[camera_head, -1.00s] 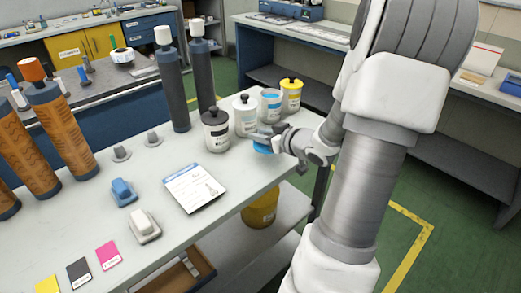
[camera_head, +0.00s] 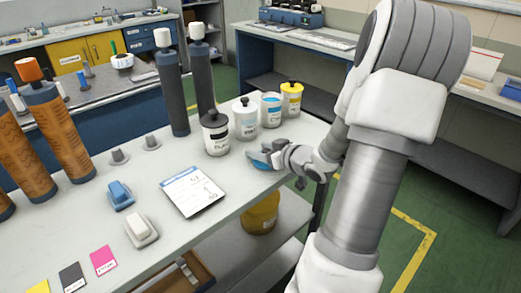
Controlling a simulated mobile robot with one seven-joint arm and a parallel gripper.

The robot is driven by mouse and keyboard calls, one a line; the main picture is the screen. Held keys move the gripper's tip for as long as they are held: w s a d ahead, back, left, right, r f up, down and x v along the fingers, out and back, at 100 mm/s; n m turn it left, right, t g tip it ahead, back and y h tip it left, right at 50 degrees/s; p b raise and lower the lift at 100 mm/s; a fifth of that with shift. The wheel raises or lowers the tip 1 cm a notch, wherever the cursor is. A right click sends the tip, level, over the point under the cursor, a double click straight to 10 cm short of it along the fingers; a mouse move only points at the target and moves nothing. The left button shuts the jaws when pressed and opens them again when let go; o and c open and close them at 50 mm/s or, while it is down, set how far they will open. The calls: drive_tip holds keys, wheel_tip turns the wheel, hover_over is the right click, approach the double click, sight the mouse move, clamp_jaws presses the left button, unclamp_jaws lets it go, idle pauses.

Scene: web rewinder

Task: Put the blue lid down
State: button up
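The blue lid (camera_head: 261,166) shows as a small blue patch under the fingers of my gripper (camera_head: 262,156), low over the front part of the white table (camera_head: 228,176). My gripper seems shut on it; the fingers hide most of the lid. I cannot tell whether the lid touches the table top. The blue-labelled jar (camera_head: 271,112) stands behind my gripper and has no knobbed lid on top, unlike its neighbours.
A black-lidded jar (camera_head: 215,135), a white jar (camera_head: 245,120) and a yellow jar (camera_head: 291,104) stand close behind my gripper. Two dark rollers (camera_head: 172,95) stand further left. A printed sheet (camera_head: 192,192) lies left of the gripper. The table's front edge is near.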

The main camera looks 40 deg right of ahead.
drive_tip(key=shift+s+r, duration=0.3)
drive_tip(key=shift+r, duration=0.05)
drive_tip(key=p+v, duration=0.4)
drive_tip(key=v, duration=0.7)
drive_tip(key=shift+s, duration=0.2)
drive_tip(key=shift+d, duration=0.1)
